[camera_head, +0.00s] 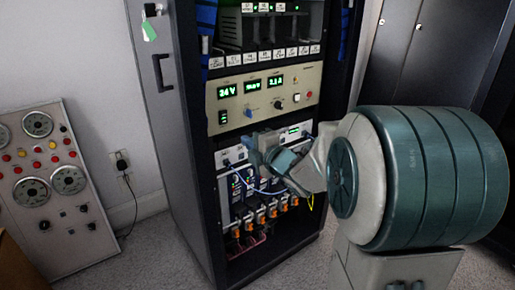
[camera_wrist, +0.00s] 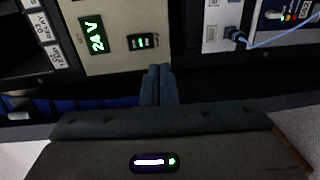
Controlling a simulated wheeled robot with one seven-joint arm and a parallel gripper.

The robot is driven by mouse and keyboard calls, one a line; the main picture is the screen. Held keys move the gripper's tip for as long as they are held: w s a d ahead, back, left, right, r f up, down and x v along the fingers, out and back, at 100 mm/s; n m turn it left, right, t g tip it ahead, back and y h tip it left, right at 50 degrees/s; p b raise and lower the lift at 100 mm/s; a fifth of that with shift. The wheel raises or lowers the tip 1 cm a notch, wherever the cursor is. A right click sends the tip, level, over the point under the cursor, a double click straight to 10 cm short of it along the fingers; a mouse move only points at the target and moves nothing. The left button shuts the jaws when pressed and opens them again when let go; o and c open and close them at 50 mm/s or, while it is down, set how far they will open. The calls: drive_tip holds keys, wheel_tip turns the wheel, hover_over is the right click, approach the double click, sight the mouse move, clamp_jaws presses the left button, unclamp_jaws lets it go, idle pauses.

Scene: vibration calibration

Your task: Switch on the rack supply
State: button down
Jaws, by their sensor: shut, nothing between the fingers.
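The rack supply (camera_head: 290,108) is a beige panel in the black rack, with lit green displays, knobs and a small dark switch (camera_head: 222,117) with green lights at its lower left. In the wrist view the supply's panel (camera_wrist: 115,62) shows turned on its side, with a 24 V display (camera_wrist: 92,35) and the switch (camera_wrist: 143,42) lit green. My gripper (camera_head: 258,150) is in front of the rack, just below the supply's lower edge. In the wrist view its fingers (camera_wrist: 160,72) are together and empty, close to the switch and apart from it as far as I can tell.
Below the supply are grey modules (camera_head: 232,155), blue cables and a row of orange connectors (camera_head: 262,217). My arm covers the rack's right side. A dial panel (camera_head: 45,180) leans on the wall.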

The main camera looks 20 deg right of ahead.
drive_tip(key=shift+f+v, duration=0.2)
drive_tip(key=shift+v, duration=0.7)
drive_tip(key=shift+f+v, duration=0.2)
drive_tip(key=shift+v, duration=0.7)
drive_tip(key=s+d+r+m+g+h+p, duration=0.3)
drive_tip(key=s+r+m+g+h+p, duration=0.3)
drive_tip(key=r+m+p, duration=0.95)
drive_tip(key=s+a+r+m+g+p, duration=0.3)
drive_tip(key=s+p, duration=0.5)
drive_tip(key=s, duration=0.1)
drive_tip(key=s+a+r+m+g+p, duration=0.3)
drive_tip(key=s+g+p, duration=0.1)
drive_tip(key=s+p, duration=0.4)
drive_tip(key=shift+s+a+r, duration=0.35)
drive_tip(key=shift+s, duration=0.5)
drive_tip(key=shift+m, duration=0.25)
